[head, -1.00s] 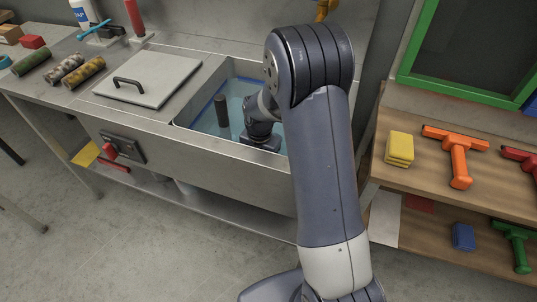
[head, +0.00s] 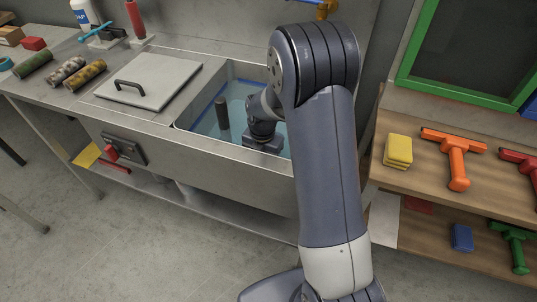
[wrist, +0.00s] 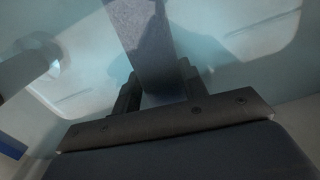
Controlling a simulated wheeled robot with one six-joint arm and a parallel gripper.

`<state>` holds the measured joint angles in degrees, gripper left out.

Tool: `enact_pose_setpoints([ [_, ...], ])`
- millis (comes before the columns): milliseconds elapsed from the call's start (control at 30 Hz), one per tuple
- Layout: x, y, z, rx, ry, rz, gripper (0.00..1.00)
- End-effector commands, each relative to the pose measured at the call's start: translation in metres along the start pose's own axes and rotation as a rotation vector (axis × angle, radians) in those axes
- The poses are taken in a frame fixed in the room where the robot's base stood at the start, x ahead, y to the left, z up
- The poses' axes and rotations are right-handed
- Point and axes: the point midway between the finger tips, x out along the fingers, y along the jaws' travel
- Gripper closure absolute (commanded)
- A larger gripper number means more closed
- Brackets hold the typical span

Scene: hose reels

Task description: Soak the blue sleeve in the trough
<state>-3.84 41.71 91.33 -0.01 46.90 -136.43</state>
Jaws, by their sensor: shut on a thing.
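The trough (head: 245,165) is a metal basin with pale blue water and a blue line along its inner wall. My gripper (wrist: 158,78) is down inside the trough, its fingers closed on both sides of a blue-grey speckled piece that looks like the blue sleeve (wrist: 142,30). The sleeve extends away from the fingers against the pale blue of the basin. In the head view my wrist is inside the trough, and the fingers and the sleeve are hidden.
A dark upright pipe (head: 222,113) stands in the trough left of my wrist. A grey lid (head: 150,82) with a handle covers the counter left of it. Several patterned rolls (head: 72,70) lie farther left. A shelf at right holds yellow sponges (head: 398,151) and an orange squeegee (head: 456,160).

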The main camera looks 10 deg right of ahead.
Motion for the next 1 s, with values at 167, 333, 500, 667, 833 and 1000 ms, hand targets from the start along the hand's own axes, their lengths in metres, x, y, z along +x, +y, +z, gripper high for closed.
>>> enact_pose_setpoints([
  [167,-0.023,0.000,0.000,0.000,-0.001,0.000,0.82],
  [333,-0.041,0.000,0.000,0.000,-0.002,0.001,0.82],
  [500,-0.057,0.000,0.000,0.000,-0.001,0.001,0.82],
  [667,-0.073,0.000,0.000,0.000,-0.001,0.001,0.82],
  [833,-0.091,0.001,0.001,0.000,-0.002,0.002,0.82],
  [1000,-0.108,0.000,0.000,0.000,-0.001,0.001,0.82],
])
